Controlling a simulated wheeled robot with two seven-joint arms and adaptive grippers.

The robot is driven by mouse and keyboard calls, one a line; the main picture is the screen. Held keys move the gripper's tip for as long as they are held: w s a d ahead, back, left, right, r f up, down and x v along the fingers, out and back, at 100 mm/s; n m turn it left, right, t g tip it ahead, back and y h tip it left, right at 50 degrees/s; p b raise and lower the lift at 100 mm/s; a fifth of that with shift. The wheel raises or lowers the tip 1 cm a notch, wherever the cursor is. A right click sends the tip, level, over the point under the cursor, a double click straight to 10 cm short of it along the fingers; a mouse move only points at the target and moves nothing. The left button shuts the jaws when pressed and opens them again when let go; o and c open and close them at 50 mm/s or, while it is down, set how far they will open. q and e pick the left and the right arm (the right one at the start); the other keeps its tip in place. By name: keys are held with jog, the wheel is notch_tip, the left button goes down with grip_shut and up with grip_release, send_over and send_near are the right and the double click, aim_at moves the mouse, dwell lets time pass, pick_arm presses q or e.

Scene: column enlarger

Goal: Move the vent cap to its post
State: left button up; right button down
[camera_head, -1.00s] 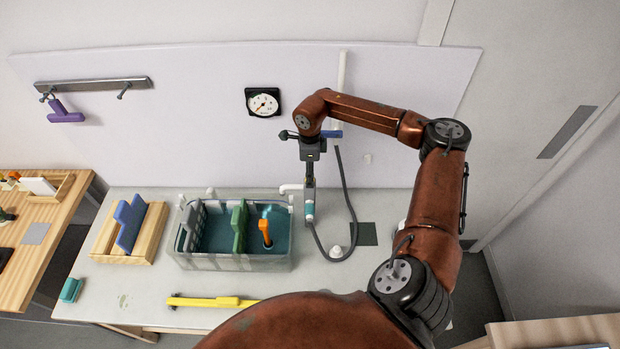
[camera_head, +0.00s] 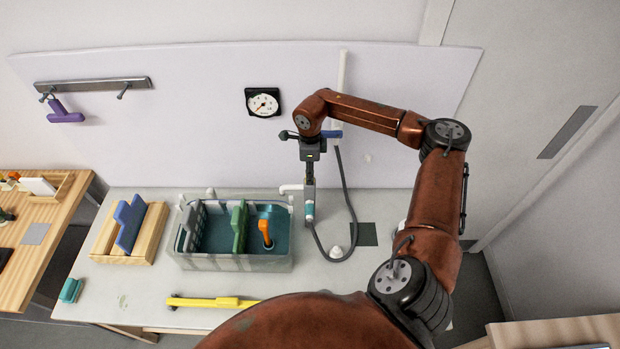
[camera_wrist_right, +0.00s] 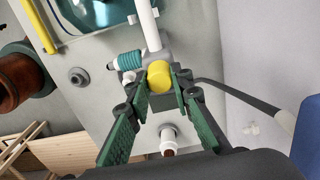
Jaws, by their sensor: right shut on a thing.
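A yellow round cap (camera_wrist_right: 160,76), which looks like the vent cap, sits between the fingertips of my right gripper (camera_wrist_right: 158,88) in the right wrist view. The gripper is shut on it. Right beside the cap is a grey pipe fitting with a teal ribbed end (camera_wrist_right: 126,61) and a white pipe (camera_wrist_right: 148,25). A short white stub with a reddish-brown end (camera_wrist_right: 168,140) shows between the fingers. I cannot tell which part is the post. In the head view my right gripper (camera_head: 309,188) points down near the board, and the cap is not distinguishable. My left gripper is not in view.
A wooden rack (camera_head: 100,245) and a yellow tool (camera_head: 215,302) lie on the table (camera_head: 150,285).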

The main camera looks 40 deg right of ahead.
jog(key=shift+r, duration=0.45)
dwell(0.6)
jog(key=shift+r+p, duration=1.4)
jog(key=shift+r, duration=0.85)
jog(key=shift+s+b, duration=1.3)
jog(key=shift+s, duration=7.4)
jog(key=shift+a+f+b, duration=0.15)
jog(key=shift+f+b, duration=3.3)
jog(key=shift+f, duration=1.2)
jog(key=shift+a+f+b, duration=0.2)
jog(key=shift+f+b, duration=3.25)
jog(key=shift+f, duration=1.15)
jog(key=shift+a+f+b, duration=0.15)
jog(key=shift+f+b, duration=3.3)
jog(key=shift+f, duration=1.2)
